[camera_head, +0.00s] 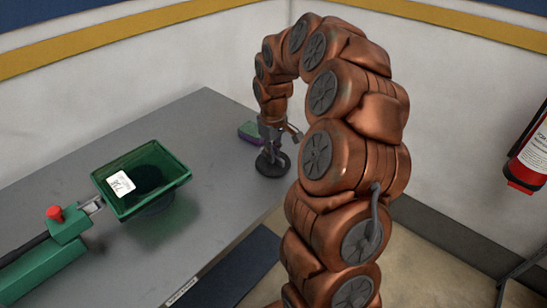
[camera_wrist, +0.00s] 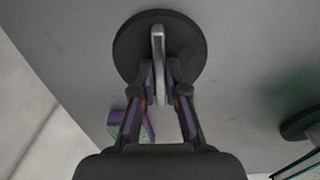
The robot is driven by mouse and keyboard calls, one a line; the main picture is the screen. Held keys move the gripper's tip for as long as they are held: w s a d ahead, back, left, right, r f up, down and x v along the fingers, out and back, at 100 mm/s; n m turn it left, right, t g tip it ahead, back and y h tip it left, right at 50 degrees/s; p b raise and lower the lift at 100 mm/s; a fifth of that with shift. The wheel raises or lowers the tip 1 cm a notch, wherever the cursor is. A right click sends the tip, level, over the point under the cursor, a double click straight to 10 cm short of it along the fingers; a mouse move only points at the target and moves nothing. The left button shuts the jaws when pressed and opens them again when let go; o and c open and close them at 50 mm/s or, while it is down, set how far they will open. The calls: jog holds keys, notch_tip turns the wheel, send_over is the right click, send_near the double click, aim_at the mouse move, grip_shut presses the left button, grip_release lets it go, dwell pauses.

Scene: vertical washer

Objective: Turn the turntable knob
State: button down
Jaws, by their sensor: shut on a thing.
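The turntable is a dark round disc (camera_wrist: 130,48) on the grey table, with an upright grey metal knob (camera_wrist: 158,42) running across its middle. In the head view, the disc (camera_head: 281,166) lies at the right part of the table, partly hidden behind my gripper. My gripper (camera_wrist: 159,92) points at the disc, its two fingertips closed on the near end of the knob. In the head view my gripper (camera_head: 271,150) reaches down onto the disc from above.
A purple and green block (camera_head: 250,132), perhaps a sponge, lies just behind the disc and close to my gripper's finger in the wrist view (camera_wrist: 145,127). A green tray (camera_head: 120,206) with a white label and a green device with a red button (camera_head: 55,213) are to the left.

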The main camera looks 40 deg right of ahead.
jog(key=n+b, duration=0.1)
jog(key=n, duration=0.4)
jog(key=shift+n, duration=0.3)
jog(key=n, duration=0.5)
jog(key=shift+n, duration=0.3)
jog(key=c, duration=1.2)
grip_release()
jog(key=shift+r, duration=0.1)
notch_tip(320, 180, up, 12)
